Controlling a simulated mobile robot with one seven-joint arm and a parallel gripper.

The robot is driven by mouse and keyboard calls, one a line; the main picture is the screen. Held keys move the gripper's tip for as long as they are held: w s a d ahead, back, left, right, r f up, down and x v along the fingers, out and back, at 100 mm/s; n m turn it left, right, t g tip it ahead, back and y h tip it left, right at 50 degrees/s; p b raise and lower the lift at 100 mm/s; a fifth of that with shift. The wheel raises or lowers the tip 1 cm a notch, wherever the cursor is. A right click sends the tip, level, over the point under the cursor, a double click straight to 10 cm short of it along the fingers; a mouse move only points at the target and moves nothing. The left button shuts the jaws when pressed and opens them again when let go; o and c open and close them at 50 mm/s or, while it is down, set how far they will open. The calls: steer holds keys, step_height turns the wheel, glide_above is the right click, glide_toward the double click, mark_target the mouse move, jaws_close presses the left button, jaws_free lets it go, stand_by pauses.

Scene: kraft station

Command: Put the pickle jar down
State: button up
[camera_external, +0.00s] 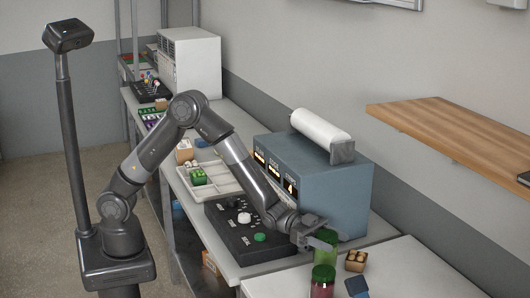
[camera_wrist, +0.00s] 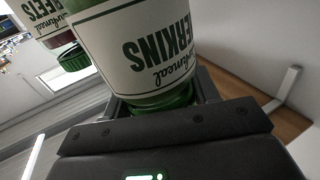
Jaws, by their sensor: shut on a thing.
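The pickle jar (camera_external: 326,256) is green and labelled "Gherkins"; in the wrist view its label (camera_wrist: 140,45) reads upside down. My gripper (camera_external: 322,239) is shut on the jar near its top, beside the front corner of the blue machine. The fingers partly hide the jar in the external view. I cannot tell whether its base touches the white table (camera_external: 405,270). A dark red beets jar (camera_external: 321,288) with a green lid stands just in front of it and is cut by the frame edge; its lid (camera_wrist: 73,60) shows in the wrist view.
A small box of brown items (camera_external: 355,260) and a blue object (camera_external: 356,287) lie right of the jars. The blue machine (camera_external: 330,190) and black control panel (camera_external: 240,228) stand behind and left. A wooden shelf (camera_external: 455,130) juts from the wall. The table's right part is clear.

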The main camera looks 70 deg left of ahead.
mark_target(322, 233)
steer(key=shift+f, duration=1.7)
steer(key=shift+f, duration=0.15)
steer(key=o, duration=1.5)
steer(key=shift+c, duration=0.2)
steer(key=v, duration=0.3)
steer(key=shift+s+a, duration=0.1)
steer(key=shift+a, duration=0.1)
steer(key=r, duration=0.7)
steer(key=shift+d+r, duration=0.1)
steer(key=shift+d, duration=0.15)
